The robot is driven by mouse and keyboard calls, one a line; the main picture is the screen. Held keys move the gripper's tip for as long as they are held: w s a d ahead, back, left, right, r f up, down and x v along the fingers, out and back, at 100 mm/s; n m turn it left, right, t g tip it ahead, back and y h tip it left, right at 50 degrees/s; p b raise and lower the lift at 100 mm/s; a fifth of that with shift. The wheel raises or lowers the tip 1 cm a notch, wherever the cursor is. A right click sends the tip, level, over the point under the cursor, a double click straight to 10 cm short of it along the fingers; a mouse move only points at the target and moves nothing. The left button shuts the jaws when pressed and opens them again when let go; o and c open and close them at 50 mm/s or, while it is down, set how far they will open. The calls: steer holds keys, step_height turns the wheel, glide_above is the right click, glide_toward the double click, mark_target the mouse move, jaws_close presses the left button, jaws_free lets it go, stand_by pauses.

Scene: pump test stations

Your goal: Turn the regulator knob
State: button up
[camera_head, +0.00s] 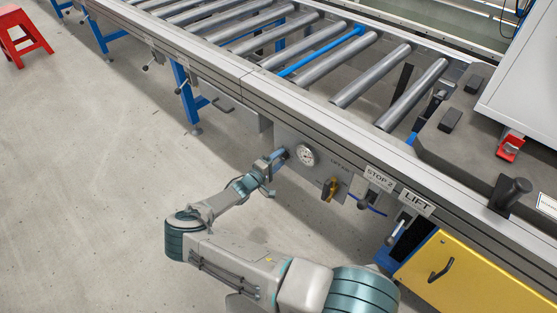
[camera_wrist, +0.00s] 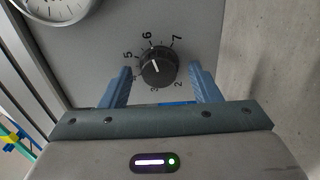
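The regulator knob (camera_wrist: 158,68) is a round black dial with a white pointer line on a grey panel, with printed numbers around it. In the wrist view its pointer is directed up and slightly left, toward the area of the 5 and 6. My gripper (camera_wrist: 160,80) is open, with one blue finger on each side of the knob. Gaps show between the fingers and the knob at the sides.
A round white gauge (camera_head: 306,155) is right of my gripper; it also shows in the wrist view (camera_wrist: 50,8). A yellow-and-black handle (camera_head: 329,188), a STOP 2 label (camera_head: 380,178) and a LIFT label (camera_head: 416,203) are further right. The roller conveyor (camera_head: 320,80) runs above.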

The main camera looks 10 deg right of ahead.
steer(key=p+v, duration=0.2)
steer(key=v, duration=1.1)
steer(key=shift+s+a, duration=0.25)
steer(key=shift+a, duration=0.1)
steer(key=shift+r, duration=0.1)
steer(key=s+d+r+m+g+y+p, duration=0.3)
steer(key=r+g+p, duration=0.15)
steer(key=r, duration=0.65)
steer(key=s+d+r+m+g+y+p, duration=0.25)
steer(key=r+g+p, duration=0.2)
steer(key=r, duration=0.65)
steer(key=s+d+r+m+g+y+p, duration=0.25)
steer(key=s+d+r+p, duration=0.2)
steer(key=r, duration=0.75)
steer(key=s+r+t+y+p, duration=0.1)
steer(key=s+r+p, duration=0.3)
steer(key=r, duration=0.6)
steer(key=s+d+r+t+y+p, duration=0.1)
steer(key=s+r+y+p, duration=0.2)
steer(key=s+r, duration=0.5)
steer(key=s+r+t+y+p, duration=0.1)
steer(key=s+r+p, duration=0.4)
steer(key=r, duration=0.8)
steer(key=shift+s+d+n+t+y, duration=0.2)
steer(key=shift+s+n+t+y, duration=0.15)
steer(key=shift+s+y, duration=0.45)
steer(key=shift+w, duration=0.1)
